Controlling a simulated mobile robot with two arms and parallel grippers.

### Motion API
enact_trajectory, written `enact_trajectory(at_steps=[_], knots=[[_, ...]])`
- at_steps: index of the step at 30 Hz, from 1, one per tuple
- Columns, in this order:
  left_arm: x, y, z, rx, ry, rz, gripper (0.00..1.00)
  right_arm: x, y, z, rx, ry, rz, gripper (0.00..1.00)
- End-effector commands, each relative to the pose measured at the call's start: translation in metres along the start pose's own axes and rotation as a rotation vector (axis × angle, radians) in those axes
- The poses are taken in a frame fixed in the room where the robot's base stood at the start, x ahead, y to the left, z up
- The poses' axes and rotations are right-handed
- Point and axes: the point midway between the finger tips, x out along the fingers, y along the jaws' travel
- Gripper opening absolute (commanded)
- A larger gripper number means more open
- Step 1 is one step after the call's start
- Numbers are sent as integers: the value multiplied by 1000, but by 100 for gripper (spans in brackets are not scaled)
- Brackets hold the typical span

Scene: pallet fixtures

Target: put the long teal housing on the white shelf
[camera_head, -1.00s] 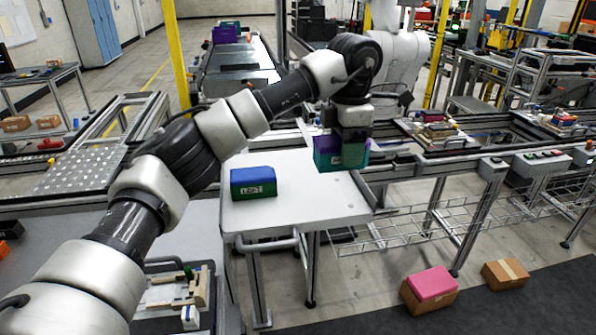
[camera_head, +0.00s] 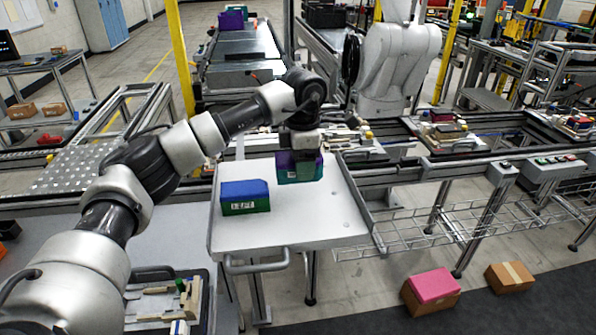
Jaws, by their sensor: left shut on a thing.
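My left gripper (camera_head: 303,151) reaches in from the left and is shut on a teal housing with a purple upper part (camera_head: 287,175). The gripper covers part of its face. The housing is over the back middle of the white shelf (camera_head: 290,228), right of a blue and green box (camera_head: 246,205) marked "LEFT". A small gap separates the two. I cannot tell whether the housing touches the shelf surface. My right gripper is not in view.
The shelf's front and right parts are bare. A conveyor rail (camera_head: 470,160) with wire baskets runs to the right. A pink-topped carton (camera_head: 431,291) and a brown carton (camera_head: 509,277) are on the floor. A fixture tray (camera_head: 165,300) is at the front left.

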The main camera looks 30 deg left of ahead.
Motion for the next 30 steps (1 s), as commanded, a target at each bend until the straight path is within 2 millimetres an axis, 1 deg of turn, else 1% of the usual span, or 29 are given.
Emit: enact_trajectory(at_steps=[2, 5, 10, 13, 15, 21, 25, 26, 30], knots=[[3, 3, -6, 0, 0, 0, 31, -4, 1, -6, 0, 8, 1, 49], [7, 5, -8, 1, 0, 0, 31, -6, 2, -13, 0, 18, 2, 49], [30, 4, -9, 2, 2, -2, 31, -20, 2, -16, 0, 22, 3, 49], [42, 5, -8, 2, 1, -1, 31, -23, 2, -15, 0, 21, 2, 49], [45, 5, -8, 2, 0, 0, 31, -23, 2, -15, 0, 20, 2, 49], [46, 5, -8, 1, -1, 1, 31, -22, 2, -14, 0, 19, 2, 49], [50, 5, -8, 1, 0, 1, 31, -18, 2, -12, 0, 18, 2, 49], [50, 5, -8, 1, 0, 0, 59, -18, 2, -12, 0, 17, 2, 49], [49, 5, -8, 1, 0, 0, 80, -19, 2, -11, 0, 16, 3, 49]])
